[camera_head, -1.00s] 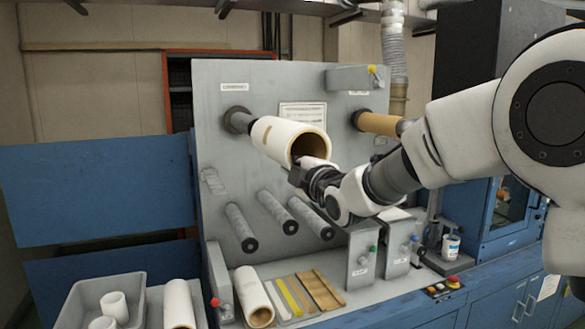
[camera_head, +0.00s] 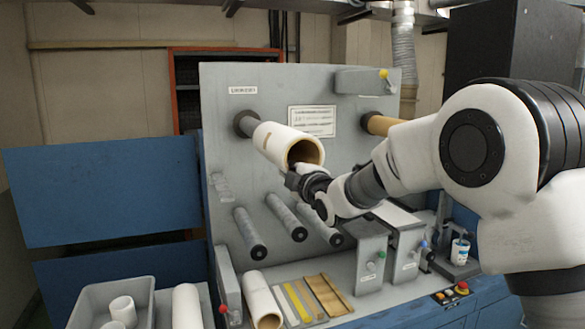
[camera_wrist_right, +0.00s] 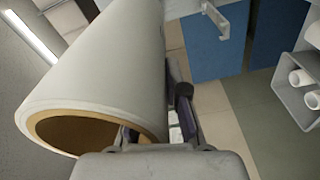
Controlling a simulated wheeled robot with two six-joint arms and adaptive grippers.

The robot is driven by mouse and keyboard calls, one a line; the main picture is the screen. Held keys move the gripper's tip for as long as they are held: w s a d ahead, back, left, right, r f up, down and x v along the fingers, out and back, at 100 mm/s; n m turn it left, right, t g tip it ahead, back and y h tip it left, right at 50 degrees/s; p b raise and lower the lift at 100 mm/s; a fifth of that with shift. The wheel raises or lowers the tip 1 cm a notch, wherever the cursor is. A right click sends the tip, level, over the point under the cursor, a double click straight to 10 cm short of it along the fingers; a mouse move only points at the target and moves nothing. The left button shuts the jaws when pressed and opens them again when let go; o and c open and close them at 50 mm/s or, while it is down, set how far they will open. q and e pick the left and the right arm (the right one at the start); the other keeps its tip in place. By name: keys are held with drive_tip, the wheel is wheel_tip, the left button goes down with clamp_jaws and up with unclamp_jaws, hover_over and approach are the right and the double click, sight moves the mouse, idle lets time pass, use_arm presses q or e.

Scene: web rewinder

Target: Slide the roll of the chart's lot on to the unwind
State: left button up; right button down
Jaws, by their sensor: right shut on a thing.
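A white roll (camera_head: 283,143) with a brown core sits at the upper-left shaft (camera_head: 245,123) of the grey panel, its far end around or against that shaft. Its open end faces me. My right gripper (camera_head: 299,182) is shut on the roll's near rim, at the lower edge. In the right wrist view the roll (camera_wrist_right: 100,65) fills the left side, with one finger of the gripper (camera_wrist_right: 155,125) at the core and the other outside the wall. The chart (camera_head: 312,121) is on the panel; its text is unreadable. My left gripper is out of view.
A brown core (camera_head: 381,124) is on the right shaft. Bare rollers (camera_head: 285,218) project below. A white roll (camera_head: 261,298) lies on the bench beside flat strips (camera_head: 300,300); another (camera_head: 186,306) lies left. A grey bin (camera_head: 146,292) holds small rolls.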

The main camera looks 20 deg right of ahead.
drive_tip(key=shift+w+r, duration=0.35)
drive_tip(key=shift+w, duration=0.05)
drive_tip(key=w, duration=0.1)
drive_tip(key=w+p, duration=0.1)
drive_tip(key=shift+w+f, duration=0.2)
drive_tip(key=shift+w, duration=0.1)
drive_tip(key=shift+w+a+r+p, duration=0.15)
drive_tip(key=shift+w+p, duration=0.45)
drive_tip(key=shift+w, duration=0.5)
drive_tip(key=shift+w+p, duration=0.45)
drive_tip(key=shift+w, duration=1.85)
drive_tip(key=shift+w+a, duration=0.1)
drive_tip(key=shift+w, duration=2.5)
drive_tip(key=shift+f, duration=0.4)
